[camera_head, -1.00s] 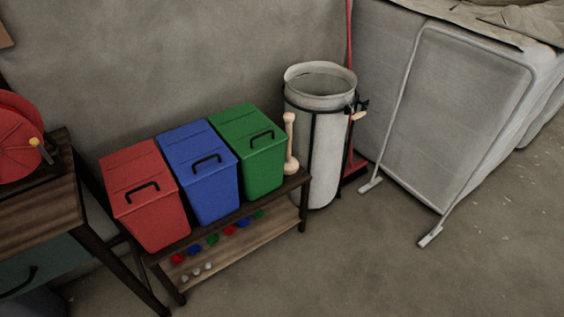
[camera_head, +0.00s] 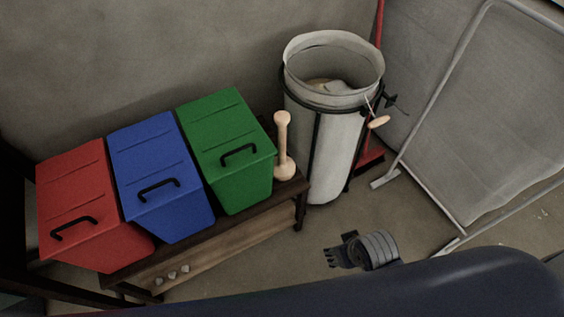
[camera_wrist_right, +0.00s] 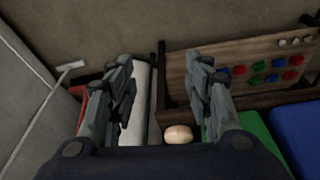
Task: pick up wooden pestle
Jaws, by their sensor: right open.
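The wooden pestle (camera_head: 283,146) stands upright on the right end of the low shelf's top, between the green bin and the white bag bin. In the right wrist view its pale rounded end (camera_wrist_right: 178,134) shows between my fingers, beyond them and low in the picture. My right gripper (camera_head: 330,257) is in front of the shelf, right of and nearer than the pestle, not touching it. In the right wrist view my right gripper (camera_wrist_right: 160,68) has its two fingers spread apart with nothing between them. My left gripper is out of view.
Red (camera_head: 80,205), blue (camera_head: 160,178) and green (camera_head: 228,150) lidded bins stand left of the pestle on the shelf (camera_head: 250,244). A white bag bin (camera_head: 335,145) stands close on its right. A metal frame (camera_head: 425,115) leans at the right. Floor (camera_head: 420,222) between is clear.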

